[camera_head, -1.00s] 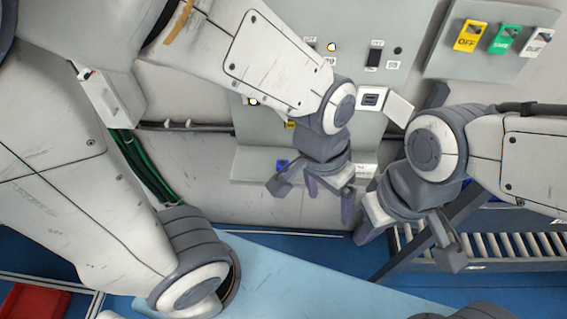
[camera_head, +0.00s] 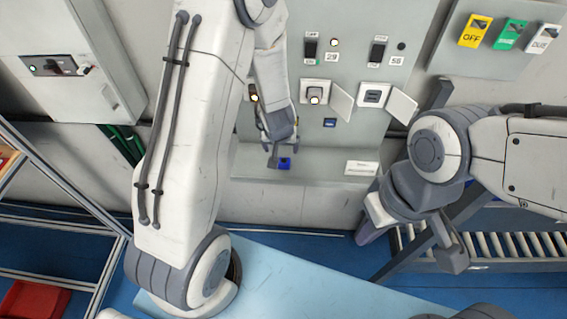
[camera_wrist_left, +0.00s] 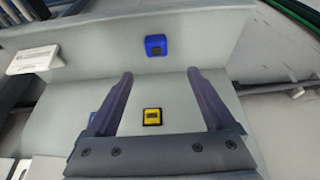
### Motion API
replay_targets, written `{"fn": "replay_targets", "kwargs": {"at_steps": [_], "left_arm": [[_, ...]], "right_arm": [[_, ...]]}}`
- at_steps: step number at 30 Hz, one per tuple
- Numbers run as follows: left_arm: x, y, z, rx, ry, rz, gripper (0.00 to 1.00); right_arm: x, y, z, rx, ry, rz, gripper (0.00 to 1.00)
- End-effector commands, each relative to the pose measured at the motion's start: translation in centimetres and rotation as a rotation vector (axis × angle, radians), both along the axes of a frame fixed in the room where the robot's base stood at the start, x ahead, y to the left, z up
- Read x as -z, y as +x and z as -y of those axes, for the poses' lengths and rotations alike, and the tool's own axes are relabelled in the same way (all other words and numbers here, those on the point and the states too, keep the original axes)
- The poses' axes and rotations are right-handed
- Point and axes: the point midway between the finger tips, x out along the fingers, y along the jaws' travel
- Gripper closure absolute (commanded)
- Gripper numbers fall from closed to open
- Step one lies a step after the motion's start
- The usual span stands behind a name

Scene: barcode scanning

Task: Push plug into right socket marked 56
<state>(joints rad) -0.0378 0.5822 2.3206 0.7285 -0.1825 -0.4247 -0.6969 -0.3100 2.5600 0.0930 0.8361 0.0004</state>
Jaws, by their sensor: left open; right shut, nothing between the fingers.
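The right socket (camera_head: 373,96) is on the grey wall panel, under the label 56 (camera_head: 396,60), with its lid open to the right. A small blue block (camera_head: 285,163) with a dark face, perhaps the plug, sits on the ledge below the panel; it also shows in the left wrist view (camera_wrist_left: 156,45). My left gripper (camera_wrist_left: 160,73) is open and empty, its fingers pointing toward the ledge, with the block beyond and between their lines. In the head view, my left arm partly hides it. My right gripper (camera_head: 369,226) is shut and empty, below and right of the panel.
The left socket (camera_head: 314,97), marked 29, also has an open lid and a white round piece in it. A yellow piece (camera_wrist_left: 152,116) is on the panel. A roller conveyor (camera_head: 510,245) is at the right.

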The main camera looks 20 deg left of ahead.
Motion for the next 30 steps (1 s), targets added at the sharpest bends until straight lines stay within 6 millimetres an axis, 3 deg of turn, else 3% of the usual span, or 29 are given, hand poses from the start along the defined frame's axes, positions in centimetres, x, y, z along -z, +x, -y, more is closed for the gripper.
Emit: {"fn": "replay_targets", "kwargs": {"at_steps": [9, 22, 30], "left_arm": [[4.4, 1.5, -0.4, 0.0, -0.001, -0.002, 0.12], [5.0, 1.8, -0.4, 0.001, -0.001, -0.001, 0.12], [8.7, 2.7, -0.1, 0.002, 0.0, -0.004, 0.12]], "right_arm": [[2.3, 0.0, 0.0, -0.001, 0.0, 0.0, 1.0], [2.4, 0.0, 0.0, -0.001, 0.0, 0.0, 1.0], [3.3, 0.0, 0.0, -0.001, 0.0, 0.0, 1.0]]}}
